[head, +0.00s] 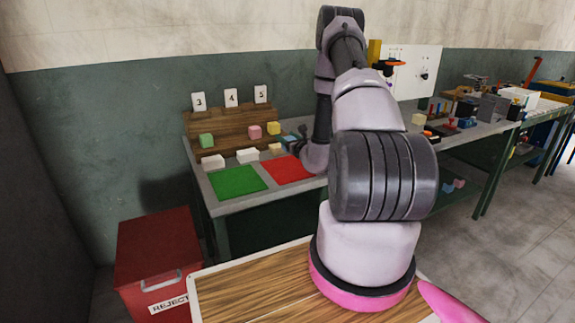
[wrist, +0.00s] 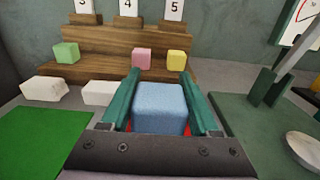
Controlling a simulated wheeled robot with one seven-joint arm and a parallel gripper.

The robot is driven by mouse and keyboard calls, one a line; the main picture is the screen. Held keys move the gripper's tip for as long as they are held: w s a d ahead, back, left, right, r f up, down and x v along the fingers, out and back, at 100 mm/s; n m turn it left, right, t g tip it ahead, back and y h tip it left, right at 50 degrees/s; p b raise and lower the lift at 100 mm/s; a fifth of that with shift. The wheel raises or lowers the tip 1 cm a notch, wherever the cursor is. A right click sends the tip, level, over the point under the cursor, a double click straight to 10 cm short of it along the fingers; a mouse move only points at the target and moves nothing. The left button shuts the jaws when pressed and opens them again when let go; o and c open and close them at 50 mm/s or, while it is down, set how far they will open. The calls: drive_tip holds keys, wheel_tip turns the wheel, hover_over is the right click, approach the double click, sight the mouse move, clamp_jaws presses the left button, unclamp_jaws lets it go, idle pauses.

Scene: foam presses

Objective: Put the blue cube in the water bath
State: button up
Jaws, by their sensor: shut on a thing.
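The light blue cube (wrist: 159,108) is between the two green fingers of my gripper (wrist: 162,90) in the wrist view, and the gripper is shut on it. A bit of red shows beneath the cube, from the red mat (head: 287,170). In the head view my arm bends down behind itself to the bench, and my gripper (head: 297,139) is small and partly hidden beyond the red mat. I cannot tell how high the cube is above the bench. I cannot make out a water bath in either view.
A wooden stepped rack (head: 228,132) holds green, pink and yellow cubes under number cards. White blocks (head: 212,162) lie before it, near a green mat (head: 238,181). A green plate with a pale dish (wrist: 305,148) is to the right. A red reject bin (head: 157,252) stands lower left.

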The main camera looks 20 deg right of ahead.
wheel_tip(320, 180, down, 8)
drive_tip(key=shift+r, duration=0.15)
idle(0.4)
drive_tip(key=o, duration=1.3)
drive_tip(key=shift+o, duration=0.2)
